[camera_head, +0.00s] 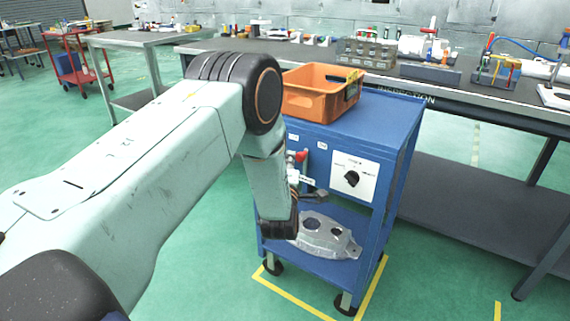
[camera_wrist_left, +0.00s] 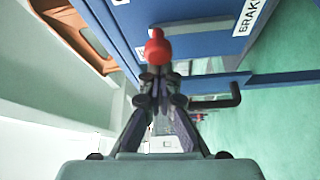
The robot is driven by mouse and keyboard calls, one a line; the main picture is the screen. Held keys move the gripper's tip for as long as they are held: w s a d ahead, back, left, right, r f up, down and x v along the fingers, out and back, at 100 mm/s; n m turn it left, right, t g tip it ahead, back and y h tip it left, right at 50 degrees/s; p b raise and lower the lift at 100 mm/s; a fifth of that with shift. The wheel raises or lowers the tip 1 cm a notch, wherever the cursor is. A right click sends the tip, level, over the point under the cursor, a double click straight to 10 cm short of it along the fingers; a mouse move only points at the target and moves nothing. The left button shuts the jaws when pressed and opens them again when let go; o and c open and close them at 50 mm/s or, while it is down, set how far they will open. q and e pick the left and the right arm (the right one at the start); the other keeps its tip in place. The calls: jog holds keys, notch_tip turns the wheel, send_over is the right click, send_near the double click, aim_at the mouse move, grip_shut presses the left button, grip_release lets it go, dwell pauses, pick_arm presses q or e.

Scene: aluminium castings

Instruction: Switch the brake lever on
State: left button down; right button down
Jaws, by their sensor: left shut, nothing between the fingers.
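The brake lever has a red knob (camera_head: 301,156) and sits on the front of the blue trolley (camera_head: 345,140), left of a white panel with a black rotary switch (camera_head: 351,178). In the left wrist view the red knob (camera_wrist_left: 158,47) appears just beyond the fingertips; I cannot tell if they touch it. Part of a white label reading "BRAK" (camera_wrist_left: 250,15) shows at the upper right there. My left gripper (camera_head: 312,195) is in front of the trolley, below the knob, its fingers (camera_wrist_left: 160,78) shut and empty. The lever's lower part is partly hidden. My right gripper is not in view.
An orange bin (camera_head: 318,95) stands on the trolley top. An aluminium casting (camera_head: 327,237) lies on the lower shelf (camera_head: 335,270). A long workbench (camera_head: 470,95) runs behind. Green floor with yellow lines is open at the front.

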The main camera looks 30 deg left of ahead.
aim_at(304, 158)
pick_arm(q)
jog(key=d+m, duration=0.1)
jog(key=d+m+t, duration=0.1)
jog(key=m, duration=0.1)
jog(key=shift+t, duration=0.3)
jog(key=shift+d, duration=0.35)
jog(key=shift+s+d, duration=0.15)
jog(key=shift+d, duration=0.15)
jog(key=shift+d+f, duration=0.15)
jog(key=shift+d, duration=0.1)
